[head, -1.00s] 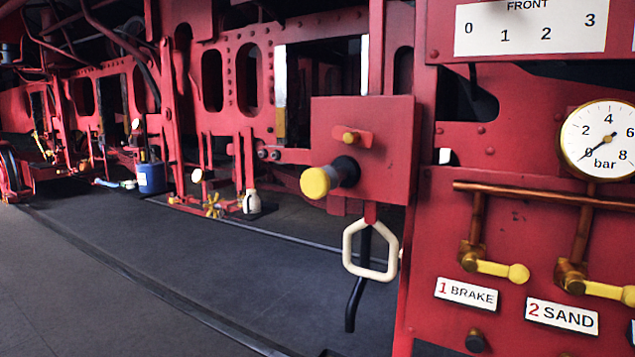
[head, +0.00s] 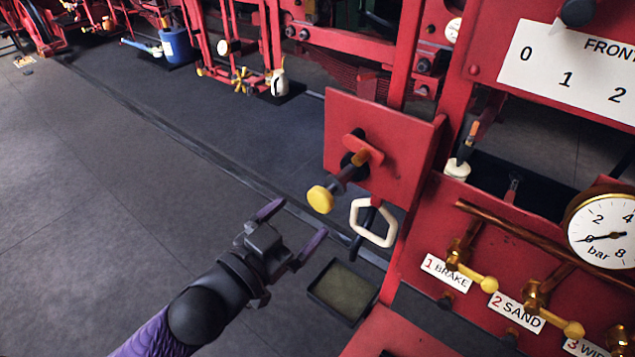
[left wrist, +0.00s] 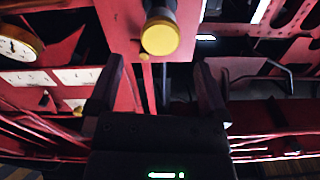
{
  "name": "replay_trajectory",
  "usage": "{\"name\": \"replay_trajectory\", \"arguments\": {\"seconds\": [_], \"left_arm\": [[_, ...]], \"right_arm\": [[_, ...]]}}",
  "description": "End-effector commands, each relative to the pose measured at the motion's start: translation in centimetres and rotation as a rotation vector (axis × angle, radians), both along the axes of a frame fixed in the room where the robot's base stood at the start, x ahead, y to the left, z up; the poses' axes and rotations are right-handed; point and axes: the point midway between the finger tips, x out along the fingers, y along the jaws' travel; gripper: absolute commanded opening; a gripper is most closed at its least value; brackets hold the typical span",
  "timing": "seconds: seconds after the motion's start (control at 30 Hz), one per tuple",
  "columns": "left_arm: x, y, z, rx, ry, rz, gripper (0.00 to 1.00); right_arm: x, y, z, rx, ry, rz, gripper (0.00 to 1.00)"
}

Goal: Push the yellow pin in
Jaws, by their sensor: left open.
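The yellow pin (head: 321,199) is a round yellow knob on a dark shaft that sticks out of a red box plate (head: 385,140). In the left wrist view the yellow knob (left wrist: 160,37) is at the top, ahead of and between my fingers. My left gripper (head: 297,228) is open and empty, in front of the plate and below left of the knob, apart from it. Its two dark fingers also show in the left wrist view (left wrist: 158,85). My right gripper is not in view.
A cream loop handle (head: 373,222) hangs just below the pin. A shallow dark tray (head: 343,290) lies on the floor below. To the right stands a red panel with valve levers (head: 470,268) and a gauge (head: 603,232). Floor to the left is clear.

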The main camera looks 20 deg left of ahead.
Motion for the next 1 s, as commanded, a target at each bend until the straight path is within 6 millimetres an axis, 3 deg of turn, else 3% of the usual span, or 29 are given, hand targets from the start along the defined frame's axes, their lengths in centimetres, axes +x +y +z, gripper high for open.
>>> {"name": "replay_trajectory", "arguments": {"seconds": [0.1,0.3,0.63,1.0], "left_arm": [[2.5,-0.9,0.3,0.001,-0.004,0.001,0.99],[5.1,-1.8,0.1,0.001,0.000,0.001,0.99],[5.6,-2.1,0.0,0.002,0.002,-0.001,0.99],[5.6,-2.1,0.0,0.002,0.002,-0.001,0.21]], "right_arm": [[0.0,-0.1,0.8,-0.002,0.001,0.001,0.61],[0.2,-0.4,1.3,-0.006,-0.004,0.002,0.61],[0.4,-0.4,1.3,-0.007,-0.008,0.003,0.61],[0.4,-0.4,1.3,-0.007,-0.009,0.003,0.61]]}}
